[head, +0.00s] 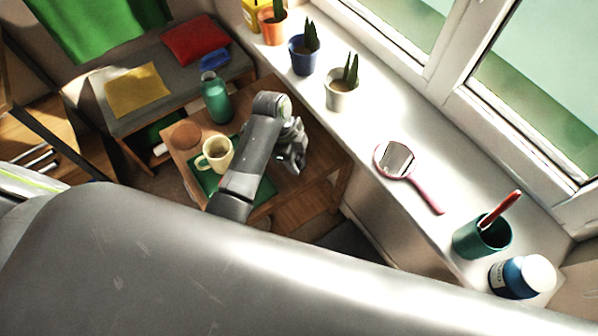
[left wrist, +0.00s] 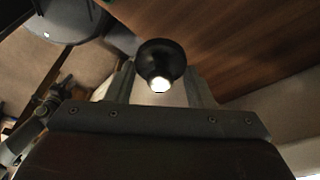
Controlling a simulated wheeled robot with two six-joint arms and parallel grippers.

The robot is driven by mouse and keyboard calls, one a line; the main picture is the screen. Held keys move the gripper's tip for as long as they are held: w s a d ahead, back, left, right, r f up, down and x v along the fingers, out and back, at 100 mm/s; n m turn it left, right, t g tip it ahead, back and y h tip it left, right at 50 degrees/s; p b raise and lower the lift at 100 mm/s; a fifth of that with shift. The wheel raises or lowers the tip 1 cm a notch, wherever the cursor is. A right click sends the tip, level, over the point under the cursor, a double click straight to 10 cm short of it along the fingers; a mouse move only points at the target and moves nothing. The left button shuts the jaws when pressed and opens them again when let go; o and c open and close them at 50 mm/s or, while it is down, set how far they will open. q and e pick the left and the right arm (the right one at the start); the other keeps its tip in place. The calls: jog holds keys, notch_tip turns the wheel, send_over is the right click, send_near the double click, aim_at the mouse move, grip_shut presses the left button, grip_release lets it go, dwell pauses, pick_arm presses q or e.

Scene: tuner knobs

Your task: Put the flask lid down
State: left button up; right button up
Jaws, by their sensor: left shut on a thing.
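My left gripper (head: 294,158) hangs over the right part of the small wooden table (head: 302,208). In the left wrist view its two fingers (left wrist: 160,88) are shut on a small dark round piece with a bright centre, which looks like the flask lid (left wrist: 160,60). In the head view the lid is hidden by the gripper. A teal flask (head: 216,100) stands upright at the table's back, left of my gripper. I cannot tell whether the lid touches the table. My right gripper is not in view.
A cream mug (head: 216,154) stands on a green mat (head: 203,182), beside a round brown coaster (head: 186,135). The windowsill (head: 375,120) on the right holds potted plants, a pink mirror (head: 397,160), and a green cup (head: 480,238). The table's right part looks clear.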

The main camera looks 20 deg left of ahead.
aim_at(300, 176)
pick_arm(q)
notch_tip(300, 176, down, 3)
jog(key=shift+a+r, duration=0.1)
jog(key=shift+r, duration=0.05)
jog(key=shift+f, duration=2.25)
jog(key=o, duration=0.9)
jog(key=shift+f, duration=0.15)
jog(key=shift+o, duration=0.2)
jog(key=v, duration=1.2)
jog(key=shift+w, duration=0.1)
